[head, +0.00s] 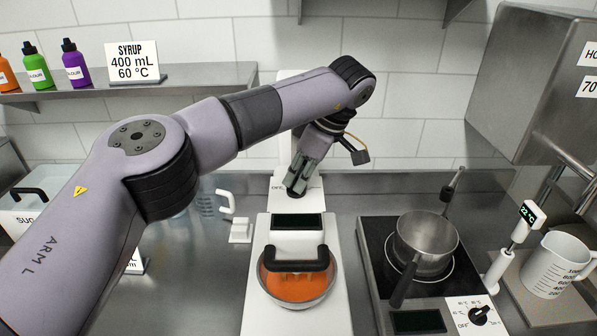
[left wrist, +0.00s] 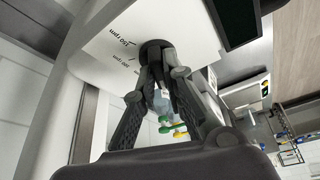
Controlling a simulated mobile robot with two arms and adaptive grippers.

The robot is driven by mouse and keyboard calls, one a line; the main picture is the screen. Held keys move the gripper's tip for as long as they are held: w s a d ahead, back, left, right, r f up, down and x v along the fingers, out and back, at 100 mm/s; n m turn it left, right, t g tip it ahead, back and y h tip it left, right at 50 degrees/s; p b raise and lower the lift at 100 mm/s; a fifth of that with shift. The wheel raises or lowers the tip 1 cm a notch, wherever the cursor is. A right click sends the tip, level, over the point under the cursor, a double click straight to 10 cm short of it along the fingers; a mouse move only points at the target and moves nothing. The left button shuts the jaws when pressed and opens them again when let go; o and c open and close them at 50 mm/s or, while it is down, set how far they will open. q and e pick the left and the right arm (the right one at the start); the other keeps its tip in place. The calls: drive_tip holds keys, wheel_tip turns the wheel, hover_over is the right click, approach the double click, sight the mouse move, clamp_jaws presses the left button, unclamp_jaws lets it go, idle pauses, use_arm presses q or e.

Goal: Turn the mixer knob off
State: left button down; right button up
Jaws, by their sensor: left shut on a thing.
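The white mixer (head: 258,315) stands in the middle, with a dark display (head: 298,221) and a black handle over its bowl. My left gripper (head: 297,184) reaches down to the mixer's head behind that display. In the left wrist view the round black mixer knob (left wrist: 154,48) sits on a white panel with rpm markings. My left gripper (left wrist: 160,66) is shut on the knob there, its two fingers against it. The fingers hide part of the knob, and I cannot tell which mark it points to. My right gripper is not in view.
A metal bowl (head: 333,287) with orange contents is at the mixer. A saucepan (head: 427,240) stands on the hot plate at the right, near a thermometer (head: 528,215) and a measuring jug (head: 553,266). A shelf (head: 190,78) with bottles and a syrup sign is at the back left.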

sight(312, 197)
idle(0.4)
use_arm(q)
drive_tip(key=c, duration=1.7)
unclamp_jaws()
drive_tip(key=shift+o, duration=0.2)
drive_tip(key=v, duration=0.7)
drive_tip(key=shift+d+r, duration=0.15)
drive_tip(key=shift+r, duration=0.05)
